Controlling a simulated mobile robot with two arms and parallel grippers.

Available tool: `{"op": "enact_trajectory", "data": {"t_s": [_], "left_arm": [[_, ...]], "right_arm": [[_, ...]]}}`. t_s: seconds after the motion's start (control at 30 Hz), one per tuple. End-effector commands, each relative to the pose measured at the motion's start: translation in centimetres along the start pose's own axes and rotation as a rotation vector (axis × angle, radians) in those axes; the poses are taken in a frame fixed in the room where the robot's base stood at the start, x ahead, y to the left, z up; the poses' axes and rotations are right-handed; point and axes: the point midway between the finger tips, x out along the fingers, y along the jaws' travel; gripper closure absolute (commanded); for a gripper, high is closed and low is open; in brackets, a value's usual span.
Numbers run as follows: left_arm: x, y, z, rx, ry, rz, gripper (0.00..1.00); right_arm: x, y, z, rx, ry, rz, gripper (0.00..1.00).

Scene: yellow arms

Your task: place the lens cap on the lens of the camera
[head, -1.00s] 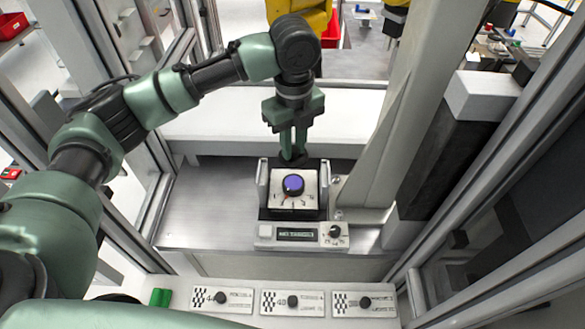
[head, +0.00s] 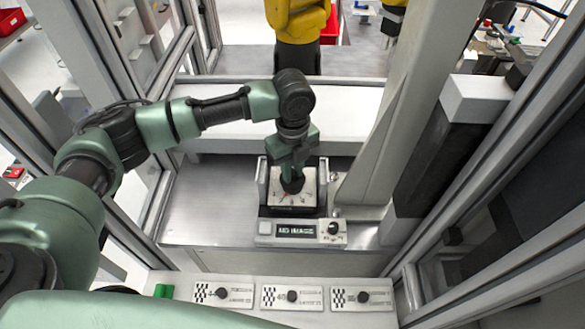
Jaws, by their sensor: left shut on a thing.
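The camera is a boxy unit with a light square face (head: 308,193), standing in a dark holder on the metal bench. Its lens, purple a second ago, is hidden under my left gripper (head: 292,180). My left gripper points down over the middle of the face and is shut on a dark round piece, which I take to be the lens cap (head: 292,187). The cap appears to be right at the lens, but I cannot tell whether it is fully seated. My right gripper is not in view.
A small display box (head: 297,231) in front of the camera reads "NO IMAGE". A light panel (head: 380,311) with black knobs and checkered labels lies nearer, with a green block (head: 163,291) at its left. A slanted grey post (head: 402,120) stands at the right.

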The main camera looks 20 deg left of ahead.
Motion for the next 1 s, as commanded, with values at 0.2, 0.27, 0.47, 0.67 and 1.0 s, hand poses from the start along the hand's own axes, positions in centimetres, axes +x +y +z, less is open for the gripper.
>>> {"op": "enact_trajectory", "data": {"t_s": [0.2,0.27,0.47,0.67,1.0], "left_arm": [[0.2,0.0,0.0,0.000,0.000,0.000,0.59],[0.1,0.0,0.0,0.000,0.000,0.000,0.59],[0.0,0.0,0.0,0.000,0.000,0.000,0.59],[-2.2,-0.1,0.1,0.000,-0.001,-0.005,0.59],[-9.3,-0.1,0.0,0.001,-0.001,-0.004,0.59]], "right_arm": [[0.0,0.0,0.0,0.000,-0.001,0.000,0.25],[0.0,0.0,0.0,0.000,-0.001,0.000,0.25],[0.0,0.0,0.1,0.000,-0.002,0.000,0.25],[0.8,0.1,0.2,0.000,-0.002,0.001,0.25],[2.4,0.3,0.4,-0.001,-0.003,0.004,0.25]]}}
